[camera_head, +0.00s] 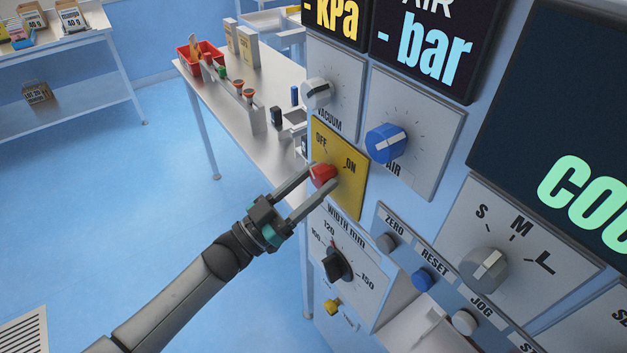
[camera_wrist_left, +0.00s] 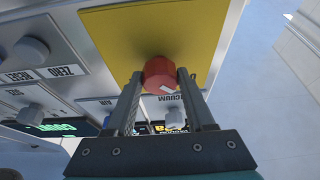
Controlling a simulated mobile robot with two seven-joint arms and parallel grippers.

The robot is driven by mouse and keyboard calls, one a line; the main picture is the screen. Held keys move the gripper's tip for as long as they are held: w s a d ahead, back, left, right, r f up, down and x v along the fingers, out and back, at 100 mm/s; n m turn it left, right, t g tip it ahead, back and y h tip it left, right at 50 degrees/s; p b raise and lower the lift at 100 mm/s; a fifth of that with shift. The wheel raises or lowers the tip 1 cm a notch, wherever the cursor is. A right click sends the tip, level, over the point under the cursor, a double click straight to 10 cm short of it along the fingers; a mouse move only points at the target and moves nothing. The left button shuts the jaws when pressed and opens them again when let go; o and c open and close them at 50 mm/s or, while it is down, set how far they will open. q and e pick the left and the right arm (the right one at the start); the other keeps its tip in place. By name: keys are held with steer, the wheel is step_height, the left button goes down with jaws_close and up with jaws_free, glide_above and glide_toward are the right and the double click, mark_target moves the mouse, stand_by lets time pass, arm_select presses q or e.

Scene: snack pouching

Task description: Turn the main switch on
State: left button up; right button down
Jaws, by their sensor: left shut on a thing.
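The main switch is a red knob (camera_head: 322,174) on a yellow plate (camera_head: 350,191) marked OFF and ON. My left gripper (camera_head: 318,187) has its two fingers on either side of the red knob and is shut on it. In the left wrist view the red knob (camera_wrist_left: 160,74) sits between the fingertips (camera_wrist_left: 160,82), in front of the yellow plate (camera_wrist_left: 150,33). A short white mark shows on the knob's face there. I cannot tell for certain which label the knob points to. My right gripper is not in view.
Around the plate are the vacuum knob (camera_head: 317,93), the blue air knob (camera_head: 386,143), the black width knob (camera_head: 338,264) and the zero (camera_head: 387,243) and reset (camera_head: 422,280) buttons. A table (camera_head: 215,99) with a red bin (camera_head: 198,55) stands behind. The floor at left is clear.

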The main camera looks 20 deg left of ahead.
arm_select(q)
jaws_close()
steer(key=shift+m, duration=0.5)
steer(key=m+g+h+b, duration=0.1)
steer(key=m, duration=0.1)
steer(key=m+g+h, duration=0.1)
steer(key=m, duration=0.2)
steer(key=shift+w+a+b, duration=0.1)
steer(key=shift+a+b, duration=0.05)
steer(key=shift+b, duration=0.2)
steer(key=m+g, duration=0.1)
steer(key=m, duration=0.2)
steer(key=m+g+h, duration=0.1)
steer(key=m+g, duration=0.1)
steer(key=m, duration=0.1)
steer(key=shift+m+b, duration=0.3)
steer(key=shift+b, duration=0.05)
steer(key=m+g, duration=0.1)
steer(key=m, duration=0.1)
steer(key=m+g, duration=0.1)
steer(key=m, duration=0.2)
steer(key=shift+w+a+r+g, duration=0.1)
steer(key=shift+r+g, duration=0.1)
steer(key=shift+g, duration=0.1)
steer(key=shift+r+m+g+y+p, duration=0.1)
steer(key=shift+m+g+y+p, duration=0.4)
steer(key=shift+m, duration=1.9)
